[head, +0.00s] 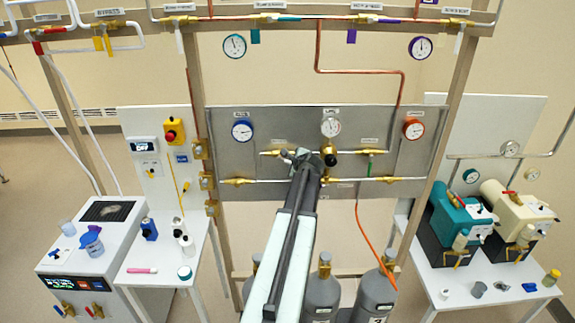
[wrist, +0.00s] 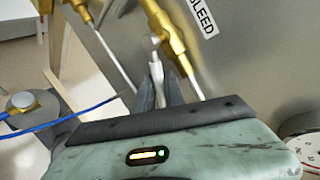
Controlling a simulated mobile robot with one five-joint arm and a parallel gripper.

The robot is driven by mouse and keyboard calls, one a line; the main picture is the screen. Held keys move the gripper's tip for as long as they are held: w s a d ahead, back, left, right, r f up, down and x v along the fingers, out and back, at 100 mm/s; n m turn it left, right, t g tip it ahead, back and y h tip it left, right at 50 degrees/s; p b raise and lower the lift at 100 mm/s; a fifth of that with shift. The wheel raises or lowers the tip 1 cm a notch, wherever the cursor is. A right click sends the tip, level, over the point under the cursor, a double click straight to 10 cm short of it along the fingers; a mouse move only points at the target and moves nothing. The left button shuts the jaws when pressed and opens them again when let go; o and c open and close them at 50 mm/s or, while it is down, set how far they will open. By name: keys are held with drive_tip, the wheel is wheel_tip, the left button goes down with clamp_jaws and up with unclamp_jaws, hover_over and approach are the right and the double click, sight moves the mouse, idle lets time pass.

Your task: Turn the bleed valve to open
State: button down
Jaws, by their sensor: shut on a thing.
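The bleed valve is a brass body (wrist: 167,36) on a pipe beside a label reading BLEED (wrist: 202,12) in the wrist view. Its pale lever (wrist: 156,72) stands out from the brass towards me. My gripper (wrist: 157,92) is shut on this lever, with a dark finger on each side of it. In the wrist view the lever slants a little from the pipe's line; its exact angle is hard to tell. In the head view my gripper (head: 300,157) is at the grey panel (head: 240,180) and partly covers the valve (head: 270,153).
A gauge (head: 331,127) and a brass regulator with a black knob (head: 330,154) are just right of my gripper. A valve with a green lever (head: 370,163) is farther right. Grey gas cylinders (head: 322,290) stand below the panel. A blue cable (wrist: 75,112) crosses the wrist view's left.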

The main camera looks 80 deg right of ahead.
drive_tip(key=shift+s, duration=0.2)
drive_tip(key=c, duration=1.4)
unclamp_jaws()
drive_tip(key=shift+s+d, duration=0.1)
drive_tip(key=shift+s, duration=0.1)
drive_tip(key=shift+c, duration=0.2)
drive_tip(key=shift+r, duration=0.1)
